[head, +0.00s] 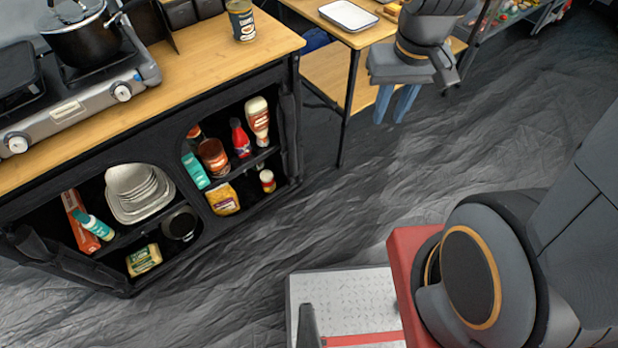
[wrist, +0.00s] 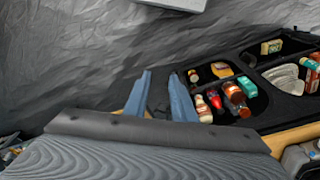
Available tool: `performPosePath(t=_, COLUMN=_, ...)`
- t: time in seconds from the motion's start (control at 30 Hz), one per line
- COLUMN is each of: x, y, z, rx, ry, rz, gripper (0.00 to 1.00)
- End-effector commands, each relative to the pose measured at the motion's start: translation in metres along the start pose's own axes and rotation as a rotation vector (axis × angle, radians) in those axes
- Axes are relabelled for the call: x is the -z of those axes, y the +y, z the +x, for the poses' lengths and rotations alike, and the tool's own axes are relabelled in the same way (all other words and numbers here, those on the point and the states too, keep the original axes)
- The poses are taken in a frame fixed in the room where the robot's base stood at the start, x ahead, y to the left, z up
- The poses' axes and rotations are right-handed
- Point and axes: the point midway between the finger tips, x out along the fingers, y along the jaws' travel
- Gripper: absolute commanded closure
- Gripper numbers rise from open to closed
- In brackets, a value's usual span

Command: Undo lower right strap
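The black fabric cabinet (head: 292,95) with a wooden top stands at the left in the head view. Dark rolled fabric (head: 288,130) hangs along its right end post. I cannot make out a separate strap or buckle there. My gripper (head: 391,118) hangs right of the cabinet, in front of the wooden side table, with its two blue fingers pointing down. The fingers are apart with nothing between them. In the wrist view, my gripper (wrist: 160,76) also shows an empty gap, and the cabinet (wrist: 262,117) lies to the right of the fingers, not touching them.
Open compartments hold bottles (head: 257,120), plates (head: 138,192) and packets. A stove (head: 75,105) with a black pot (head: 82,42) and a jar (head: 241,20) stand on top. The side table (head: 330,75) carries a white tray (head: 348,15). Wrinkled grey floor (head: 330,215) lies clear in front.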

Motion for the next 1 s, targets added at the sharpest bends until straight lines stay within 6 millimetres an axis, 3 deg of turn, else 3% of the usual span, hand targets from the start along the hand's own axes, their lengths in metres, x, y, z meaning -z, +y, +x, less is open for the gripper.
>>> performPosePath(t=0.03, x=0.006, y=-0.003, z=0.024, rx=0.0, ry=0.001, rz=-0.013, gripper=0.77)
performPosePath(t=0.47, x=0.071, y=-0.03, z=0.182, rx=-0.004, ry=0.066, rz=-0.115, gripper=0.77)
performPosePath(t=1.0, x=0.137, y=-0.082, z=0.388, rx=0.024, ry=0.145, rz=-0.251, gripper=0.77)
